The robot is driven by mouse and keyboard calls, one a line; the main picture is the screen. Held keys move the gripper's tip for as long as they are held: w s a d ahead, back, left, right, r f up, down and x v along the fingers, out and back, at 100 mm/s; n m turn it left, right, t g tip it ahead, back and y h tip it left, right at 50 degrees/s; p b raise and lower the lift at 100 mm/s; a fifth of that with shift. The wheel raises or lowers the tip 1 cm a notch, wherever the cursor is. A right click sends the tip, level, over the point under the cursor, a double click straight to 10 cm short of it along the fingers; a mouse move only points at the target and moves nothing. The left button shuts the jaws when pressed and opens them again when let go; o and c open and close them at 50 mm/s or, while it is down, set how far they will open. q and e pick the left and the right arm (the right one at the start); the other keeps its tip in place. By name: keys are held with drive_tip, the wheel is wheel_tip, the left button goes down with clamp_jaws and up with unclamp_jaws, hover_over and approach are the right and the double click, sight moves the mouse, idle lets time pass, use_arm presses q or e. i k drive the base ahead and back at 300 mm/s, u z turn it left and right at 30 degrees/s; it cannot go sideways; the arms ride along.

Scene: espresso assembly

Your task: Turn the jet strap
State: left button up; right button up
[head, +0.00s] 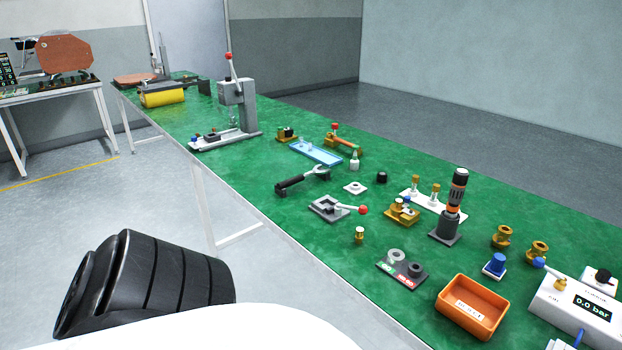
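No part is clearly recognisable as the jet strap at this distance. Candidates I cannot tell apart include a black-handled tool (303,180) with a pale forked end, lying on the green bench mat, and a brass piece with an orange lever (343,139) behind it. A brass fixture with a blue dot (402,210) sits right of the middle. Neither of my grippers shows in the head view. A dark ribbed part of my own body fills the lower left, away from the bench parts.
A grey lever press (238,105) with a red knob stands toward the far end. An upright black-and-orange driver (455,195) stands in a holder. An orange bin (471,307) and a gauge box reading 0.0 bar (577,305) are at the near right. Bare mat (240,170) lies left of the black-handled tool.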

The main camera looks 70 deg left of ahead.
sight(407, 200)
drive_tip(key=u, duration=2.15)
